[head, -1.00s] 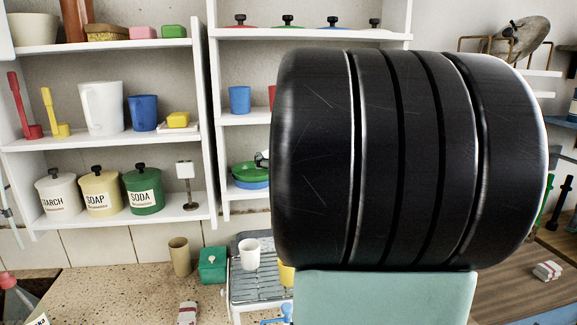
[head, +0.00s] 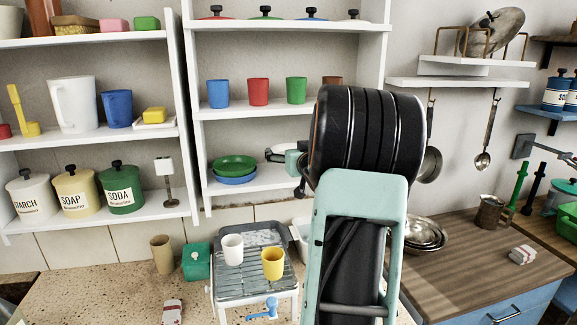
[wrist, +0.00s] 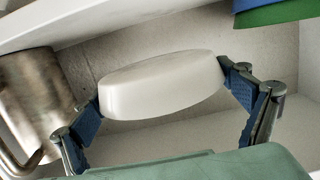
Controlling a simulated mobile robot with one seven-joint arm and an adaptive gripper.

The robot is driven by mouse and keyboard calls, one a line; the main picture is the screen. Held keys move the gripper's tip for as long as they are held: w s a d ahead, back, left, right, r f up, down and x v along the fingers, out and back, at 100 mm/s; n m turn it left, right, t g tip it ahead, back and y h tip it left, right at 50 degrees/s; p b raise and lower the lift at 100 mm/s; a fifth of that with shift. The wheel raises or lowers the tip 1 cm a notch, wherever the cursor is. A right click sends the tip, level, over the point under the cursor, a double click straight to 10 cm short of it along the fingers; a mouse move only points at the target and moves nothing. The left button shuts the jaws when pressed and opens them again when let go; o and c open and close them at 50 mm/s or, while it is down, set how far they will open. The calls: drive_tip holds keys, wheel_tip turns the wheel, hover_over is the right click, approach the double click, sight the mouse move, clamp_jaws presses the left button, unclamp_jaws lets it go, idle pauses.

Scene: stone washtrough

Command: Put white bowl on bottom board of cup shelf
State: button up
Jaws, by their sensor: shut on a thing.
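In the wrist view my gripper (wrist: 160,97) is shut on the white bowl (wrist: 165,85), with a blue finger pad at each side of it. In the head view my gripper (head: 288,157) reaches in at the right part of the cup shelf's bottom board (head: 222,190), beside the stacked plates. Whether the bowl touches the board cannot be told.
Green (head: 234,165) and blue (head: 237,180) plates are stacked on the bottom board. A metal mug (wrist: 40,95) is close to the bowl in the wrist view. Coloured cups (head: 258,91) stand on the board above. A drying rack (head: 235,290) is below.

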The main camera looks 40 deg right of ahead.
drive_tip(key=shift+w+d+f, duration=0.25)
drive_tip(key=shift+d+f, duration=0.1)
drive_tip(key=shift+f, duration=0.15)
drive_tip(key=shift+w+d+f, duration=0.2)
drive_tip(key=shift+d+f, duration=0.1)
drive_tip(key=shift+f, duration=0.15)
drive_tip(key=shift+d+f, duration=0.1)
drive_tip(key=shift+f, duration=1.5)
drive_tip(key=shift+f, duration=0.2)
drive_tip(key=o, duration=1)
drive_tip(key=shift+r, duration=0.15)
drive_tip(key=b+v, duration=0.1)
drive_tip(key=v, duration=1.1)
